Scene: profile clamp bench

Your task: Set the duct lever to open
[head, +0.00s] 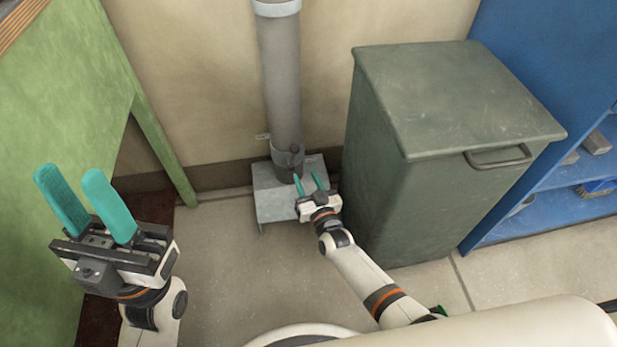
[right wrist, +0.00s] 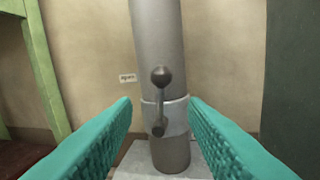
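The grey duct (head: 281,80) is a vertical pipe against the wall, standing on a grey metal base (head: 275,205). The dark duct lever (head: 296,160) is on its lower front. In the right wrist view the lever (right wrist: 160,100) has a round knob at the top and a pivot lower down on a lighter collar (right wrist: 176,116); it looks upright. My right gripper (head: 312,182) is open in front of the duct, its teal fingers on either side of the lever in the wrist view, apart from it. My left gripper (head: 75,200) is open and empty at the left, away from the duct.
A dark green bin (head: 400,170) with a handle stands close to the right of the duct. A green bench (head: 60,130) with a leg is on the left. A blue shelf (head: 530,80) is at the far right. A small label (right wrist: 128,78) is on the wall.

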